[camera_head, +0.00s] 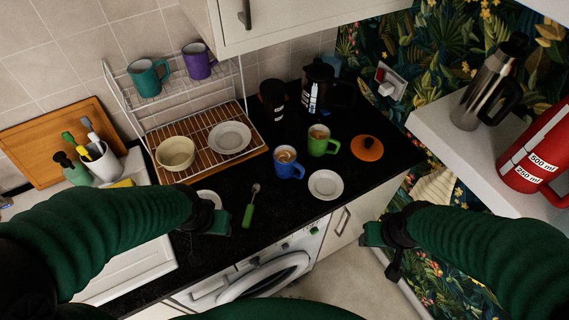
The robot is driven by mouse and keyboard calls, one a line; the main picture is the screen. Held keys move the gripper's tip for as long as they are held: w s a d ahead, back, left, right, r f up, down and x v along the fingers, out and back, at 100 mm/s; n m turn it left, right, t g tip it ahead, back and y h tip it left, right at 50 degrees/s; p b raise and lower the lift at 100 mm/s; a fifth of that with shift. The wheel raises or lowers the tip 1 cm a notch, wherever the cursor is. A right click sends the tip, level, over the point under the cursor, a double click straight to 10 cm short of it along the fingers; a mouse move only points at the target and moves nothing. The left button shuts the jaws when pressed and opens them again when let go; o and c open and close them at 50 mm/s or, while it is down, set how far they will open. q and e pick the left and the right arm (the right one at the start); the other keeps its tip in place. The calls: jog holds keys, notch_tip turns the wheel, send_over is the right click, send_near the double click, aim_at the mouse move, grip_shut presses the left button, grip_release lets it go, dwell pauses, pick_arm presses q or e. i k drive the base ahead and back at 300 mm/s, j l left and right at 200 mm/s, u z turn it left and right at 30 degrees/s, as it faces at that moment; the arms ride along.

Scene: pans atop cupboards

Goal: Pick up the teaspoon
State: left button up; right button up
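A teaspoon with a green handle (248,214) lies on the black countertop near its front edge. Its small metal bowl end points away from me, toward the back of the counter. My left gripper (217,223) is just left of the teaspoon's handle and looks apart from it. My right gripper (374,236) is off to the right, beyond the counter's front edge and far from the teaspoon. I cannot make out whether the fingers of either gripper are open or shut.
A white saucer (208,198) lies beside my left gripper, partly hidden by it. A blue mug (288,166), a green mug (321,142) and a small plate (326,185) stand right of the teaspoon. A dish rack (196,168) is behind.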

aim_at(249, 212)
jog(key=l+u, duration=0.25)
jog(key=u, duration=0.15)
jog(key=l+u, duration=0.5)
jog(key=u, duration=0.25)
